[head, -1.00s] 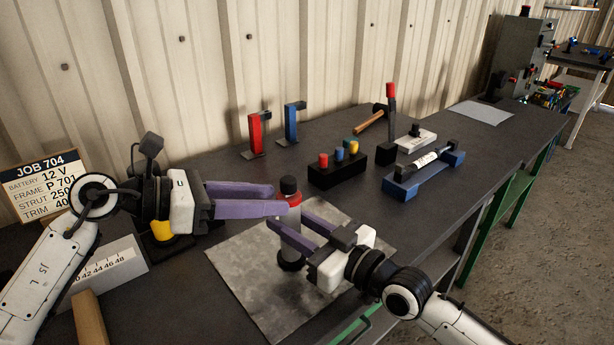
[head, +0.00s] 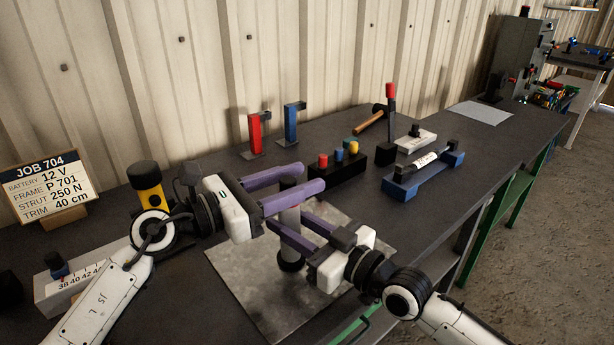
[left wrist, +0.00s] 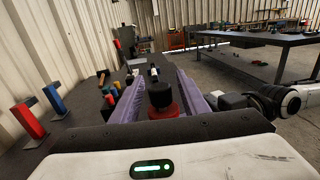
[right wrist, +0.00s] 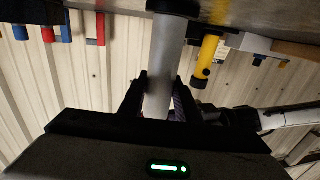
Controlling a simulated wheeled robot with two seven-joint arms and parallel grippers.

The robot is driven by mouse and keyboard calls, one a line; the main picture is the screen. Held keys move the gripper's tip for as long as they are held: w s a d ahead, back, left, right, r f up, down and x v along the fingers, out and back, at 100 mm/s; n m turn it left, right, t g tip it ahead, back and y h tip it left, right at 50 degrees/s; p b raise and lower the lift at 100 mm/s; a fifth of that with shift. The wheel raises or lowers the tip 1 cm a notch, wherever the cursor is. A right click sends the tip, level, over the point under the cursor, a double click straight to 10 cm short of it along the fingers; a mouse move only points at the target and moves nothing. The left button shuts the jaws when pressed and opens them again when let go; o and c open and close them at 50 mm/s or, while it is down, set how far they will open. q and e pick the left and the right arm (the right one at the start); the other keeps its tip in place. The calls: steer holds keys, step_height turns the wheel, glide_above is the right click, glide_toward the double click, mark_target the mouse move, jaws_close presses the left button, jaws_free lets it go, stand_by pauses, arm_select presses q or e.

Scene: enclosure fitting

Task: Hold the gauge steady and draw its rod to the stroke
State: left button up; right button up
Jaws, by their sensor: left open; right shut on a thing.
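The gauge stands upright on the grey mat (head: 250,300), with a black foot (head: 291,262), a silver body (right wrist: 163,70), a red collar (left wrist: 163,110) and a black knob (left wrist: 159,92) on top. My right gripper (head: 288,222) is shut on the silver body, one finger each side. My left gripper (head: 309,179) is open at the gauge's top, its purple fingers on either side of the knob and collar in the left wrist view. In the head view these fingers hide most of the knob and collar. No bare rod can be made out.
The job sign (head: 48,185) reads strut 250 N. A yellow-and-black object (head: 147,190) and a white scale block (head: 62,285) stand at left. Behind are red (head: 255,133) and blue (head: 291,125) brackets, a black block with coloured caps (head: 335,172) and a blue cradle (head: 425,180).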

arm_select(q)
steer(key=shift+x, duration=1.05)
jaws_close()
step_height(320, 180, up, 6)
jaws_free()
steer(key=shift+a, duration=0.1)
